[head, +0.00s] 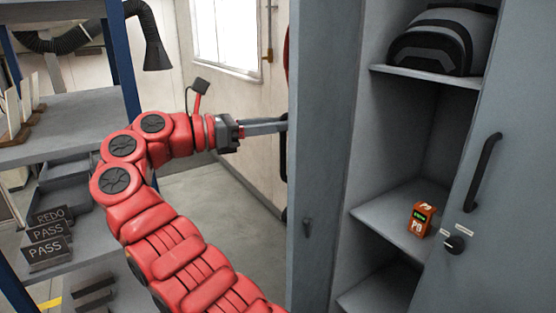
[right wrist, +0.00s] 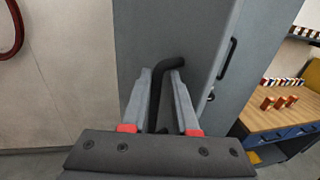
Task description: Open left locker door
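The grey left locker door (head: 325,130) stands swung open in the head view, with the locker's shelves showing to its right. My right gripper (head: 284,125) reaches the door's outer face from the left. Part of the handle is hidden by the fingers. My left gripper is not in view.
The right locker door (head: 500,215) has a black handle (head: 485,172) and a round knob (head: 455,244). An orange device (head: 421,220) and a black-grey bag-like item (head: 440,42) sit on shelves. A rack (head: 75,120) stands left. A wooden-topped bench (right wrist: 285,118) is right.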

